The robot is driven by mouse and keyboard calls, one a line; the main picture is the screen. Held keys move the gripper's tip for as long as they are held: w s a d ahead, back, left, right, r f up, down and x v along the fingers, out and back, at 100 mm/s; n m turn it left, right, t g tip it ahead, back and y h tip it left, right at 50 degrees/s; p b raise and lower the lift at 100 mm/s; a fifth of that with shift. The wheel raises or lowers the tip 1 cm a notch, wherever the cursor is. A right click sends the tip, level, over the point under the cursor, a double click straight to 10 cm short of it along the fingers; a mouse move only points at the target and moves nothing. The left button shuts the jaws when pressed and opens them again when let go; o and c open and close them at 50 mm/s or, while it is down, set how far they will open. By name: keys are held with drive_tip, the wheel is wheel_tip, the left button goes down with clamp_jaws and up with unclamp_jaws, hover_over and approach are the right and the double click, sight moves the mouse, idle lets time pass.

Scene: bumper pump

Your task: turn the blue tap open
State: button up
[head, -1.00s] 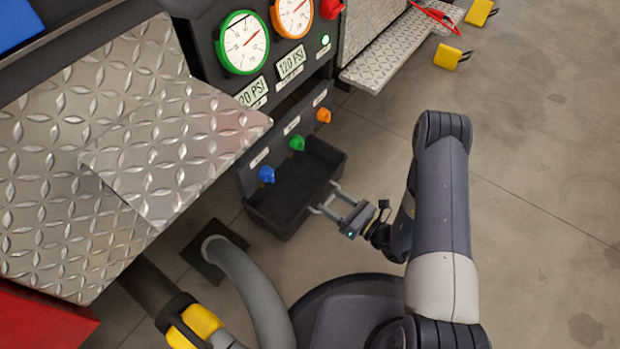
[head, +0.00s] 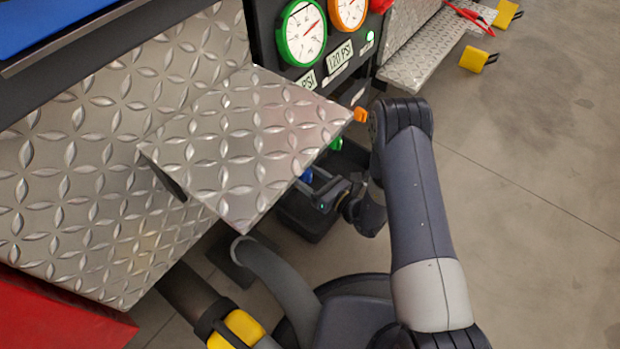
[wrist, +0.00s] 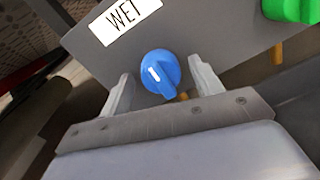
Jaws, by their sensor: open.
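My gripper (wrist: 162,85) is open, with one pale finger on each side of the blue tap. I cannot tell whether either finger touches it. In the head view the blue tap (head: 306,175) is mostly hidden behind the tread-plate shelf and my gripper (head: 318,190).
A green tap (head: 336,144) and an orange tap (head: 360,115) are farther along the panel. A tread-plate shelf (head: 240,140) overhangs the taps. A grey hose (head: 285,275) curves near my base.

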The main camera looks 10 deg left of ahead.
drive_tip(key=c, duration=1)
drive_tip(key=shift+o, duration=0.2)
drive_tip(key=shift+m, duration=0.4)
drive_tip(key=m, duration=0.3)
drive_tip(key=shift+m, duration=0.4)
drive_tip(key=m+p, duration=0.1)
drive_tip(key=m, duration=0.3)
drive_tip(key=shift+r, duration=0.1)
drive_tip(key=m, duration=0.4)
drive_tip(key=shift+d+m+g, duration=0.1)
drive_tip(key=shift+m+g, duration=0.2)
drive_tip(key=shift+g, duration=0.1)
drive_tip(key=m+p, duration=0.1)
drive_tip(key=m, duration=0.2)
drive_tip(key=shift+m, duration=0.4)
drive_tip(key=shift+w+g, duration=0.1)
drive_tip(key=shift+g, duration=0.2)
